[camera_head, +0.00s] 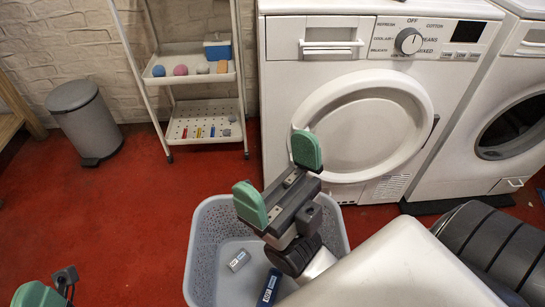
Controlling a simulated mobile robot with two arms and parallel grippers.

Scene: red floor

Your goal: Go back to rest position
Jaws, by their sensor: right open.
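My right gripper (278,178) has two green fingertips spread apart, with nothing between them. It is above the far part of a light grey laundry basket (205,232), in front of the washing machine. My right arm comes in from the lower right and covers part of the basket. At the bottom left corner, a green fingertip of my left gripper (38,294) shows. The rest of that gripper is cut off, so its opening cannot be seen.
In the basket lie a small grey-white item (238,260) and a dark blue box (269,287). A closed white front-loading machine (300,110) stands behind, with another machine (510,125) at right. A white shelf cart (205,110) and a grey bin (85,120) stand left. Red floor at left is clear.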

